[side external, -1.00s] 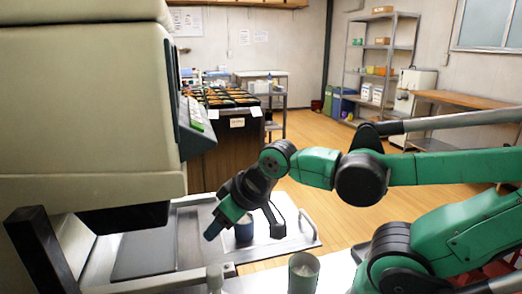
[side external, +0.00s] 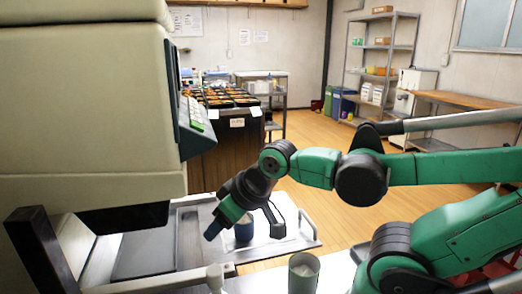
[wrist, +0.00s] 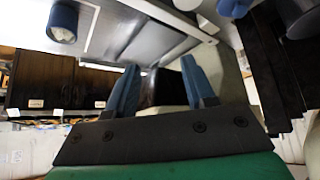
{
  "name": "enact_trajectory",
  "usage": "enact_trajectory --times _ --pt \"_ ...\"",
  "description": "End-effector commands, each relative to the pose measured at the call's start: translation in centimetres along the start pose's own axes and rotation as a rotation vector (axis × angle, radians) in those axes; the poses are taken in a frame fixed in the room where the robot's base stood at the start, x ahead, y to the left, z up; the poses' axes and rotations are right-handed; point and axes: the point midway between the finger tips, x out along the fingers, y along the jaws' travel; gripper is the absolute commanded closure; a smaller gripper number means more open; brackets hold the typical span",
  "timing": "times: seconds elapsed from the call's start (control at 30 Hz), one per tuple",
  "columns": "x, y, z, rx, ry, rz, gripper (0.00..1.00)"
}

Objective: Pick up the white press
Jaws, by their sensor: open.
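I cannot pick out a thing that is clearly the white press. My gripper (side external: 213,229) hangs tilted down over the metal work surface (side external: 190,235), left of the blue cup. In the wrist view its two blue fingers stand apart with nothing between them (wrist: 158,78). A grey-green cup (side external: 303,275) with pale contents stands nearer the camera.
A large beige machine (side external: 90,90) fills the left side, its dark underside just left of my gripper. A metal bar (side external: 165,283) runs along the front. A dark counter (side external: 213,150) bears several bento trays behind. Wooden floor is open beyond.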

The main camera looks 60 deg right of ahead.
Motion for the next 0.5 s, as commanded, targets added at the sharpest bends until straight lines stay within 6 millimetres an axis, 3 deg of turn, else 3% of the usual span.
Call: enact_trajectory --times 0.17,0.27,0.5 --pt "0.0 0.0 0.0 0.0 0.0 0.0 0.52" --pt "0.0 0.0 0.0 0.0 0.0 0.0 0.26" --pt "0.0 0.0 0.0 0.0 0.0 0.0 0.26"
